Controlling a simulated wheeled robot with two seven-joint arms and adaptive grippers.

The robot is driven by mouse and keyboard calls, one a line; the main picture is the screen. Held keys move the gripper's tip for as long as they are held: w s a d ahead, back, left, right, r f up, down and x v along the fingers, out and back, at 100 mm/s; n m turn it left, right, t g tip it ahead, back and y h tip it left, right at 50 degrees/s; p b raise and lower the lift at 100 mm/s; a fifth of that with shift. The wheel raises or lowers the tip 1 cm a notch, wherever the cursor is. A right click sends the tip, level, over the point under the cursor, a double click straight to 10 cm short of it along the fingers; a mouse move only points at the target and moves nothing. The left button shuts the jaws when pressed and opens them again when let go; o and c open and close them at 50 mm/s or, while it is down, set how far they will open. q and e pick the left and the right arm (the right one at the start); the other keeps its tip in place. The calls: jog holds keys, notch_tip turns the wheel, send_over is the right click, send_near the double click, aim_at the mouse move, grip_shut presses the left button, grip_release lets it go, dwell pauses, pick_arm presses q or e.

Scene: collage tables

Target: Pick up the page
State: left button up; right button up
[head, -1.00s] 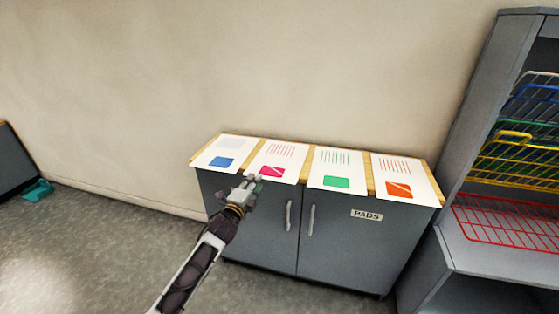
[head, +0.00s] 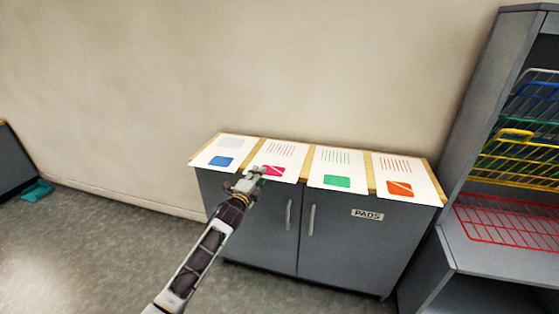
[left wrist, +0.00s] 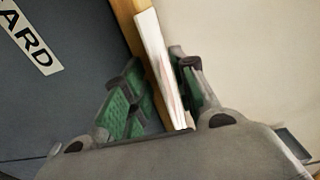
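Several white pages lie side by side on the wooden top of a grey cabinet. The page with the magenta square (head: 281,155) is second from the left, its front edge overhanging the cabinet top. My left gripper (head: 257,171) is at this page's front left corner. In the left wrist view the page (left wrist: 160,65) is seen nearly edge-on, between the green-padded fingers of the left gripper (left wrist: 160,92). The fingers stand apart, one on each side of the page, with a gap showing on the left finger's side. My right gripper is not in view.
The page with the blue square (head: 222,153) lies to the left; the green-square page (head: 337,160) and orange-square page (head: 400,172) lie to the right. The cabinet (head: 345,245) has a PADS label. A rack with coloured wire trays (head: 515,165) stands at right. A wall is behind.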

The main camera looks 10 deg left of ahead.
pick_arm(q)
jog(key=shift+w, duration=0.1)
dwell(0.4)
grip_shut()
